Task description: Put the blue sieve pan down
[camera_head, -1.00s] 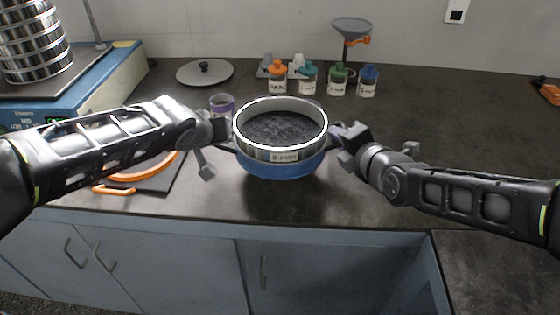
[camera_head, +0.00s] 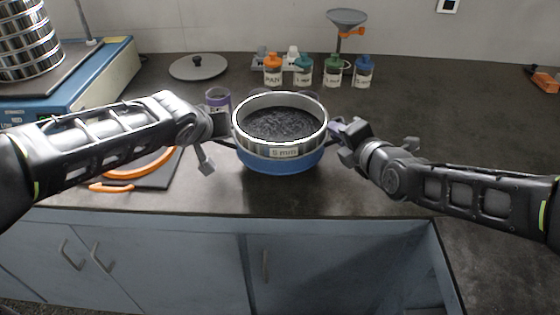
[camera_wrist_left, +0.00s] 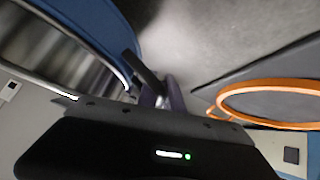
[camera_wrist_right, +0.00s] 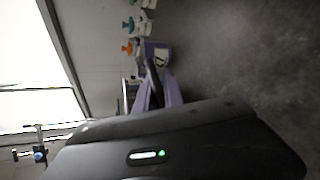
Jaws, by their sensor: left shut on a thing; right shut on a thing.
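The blue sieve pan (camera_head: 283,164) is at the middle front of the counter, upright, with a metal sieve ring (camera_head: 283,150) full of dark grains on it. My left gripper (camera_head: 226,124) is shut on the pan's left side, and my right gripper (camera_head: 338,132) is shut on its right side. The pan's blue wall (camera_wrist_left: 92,18) also shows in the left wrist view. In the right wrist view the fingers (camera_wrist_right: 160,92) show, but the pan is not clear. I cannot tell whether the pan's underside touches the counter.
Several capped bottles (camera_head: 304,70), a funnel stand (camera_head: 346,24) and a grey lid (camera_head: 199,67) are farther back. An orange ring (camera_head: 139,166) lies left.

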